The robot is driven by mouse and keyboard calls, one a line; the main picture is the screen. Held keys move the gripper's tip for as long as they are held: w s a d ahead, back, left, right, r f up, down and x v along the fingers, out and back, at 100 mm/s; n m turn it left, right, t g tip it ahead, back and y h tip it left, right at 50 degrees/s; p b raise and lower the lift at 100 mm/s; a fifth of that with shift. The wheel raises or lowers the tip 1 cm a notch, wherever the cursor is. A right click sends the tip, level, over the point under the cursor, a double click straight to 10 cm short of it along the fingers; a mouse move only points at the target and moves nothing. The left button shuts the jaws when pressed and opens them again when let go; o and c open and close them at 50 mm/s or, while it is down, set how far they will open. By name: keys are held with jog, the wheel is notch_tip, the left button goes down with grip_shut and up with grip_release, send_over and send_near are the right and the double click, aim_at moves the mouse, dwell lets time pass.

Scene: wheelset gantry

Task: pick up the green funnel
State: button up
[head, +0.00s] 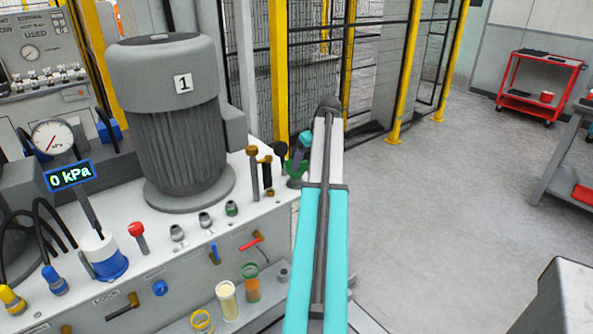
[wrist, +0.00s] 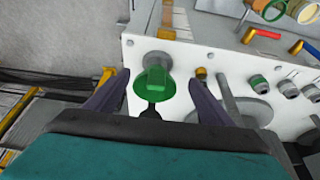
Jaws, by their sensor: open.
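The green funnel (wrist: 154,90) shows in the wrist view between the two dark fingers of my gripper (wrist: 158,78). My gripper is open, with a finger on each side of the funnel and a visible gap to it. In the head view the funnel (head: 296,170) is at the right end of the white bench top, partly hidden. My gripper (head: 302,152) is just above it there, small and partly covered by my arm. I cannot tell the exact height between them.
The white bench (head: 262,200) carries a large grey motor marked 1 (head: 165,115), a gauge (head: 52,138) and several valves and fittings. Cups, including an orange-green one (head: 251,283), stand on the lower front shelf. A yellow-posted fence (head: 405,75) stands behind. Open floor lies right.

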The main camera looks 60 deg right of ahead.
aim_at(305, 165)
jog(key=shift+w+f, duration=0.15)
jog(key=shift+f, duration=0.2)
jog(key=shift+f, duration=0.1)
jog(key=shift+d+p+x, duration=0.2)
jog(key=shift+p+x, duration=0.15)
jog(key=shift+x, duration=0.9)
jog(key=shift+d+p+x, duration=0.15)
jog(key=shift+p+x, duration=0.15)
jog(key=shift+x, duration=0.95)
jog(key=shift+w, duration=0.15)
jog(key=shift+c, duration=0.3)
jog(key=c, duration=1.8)
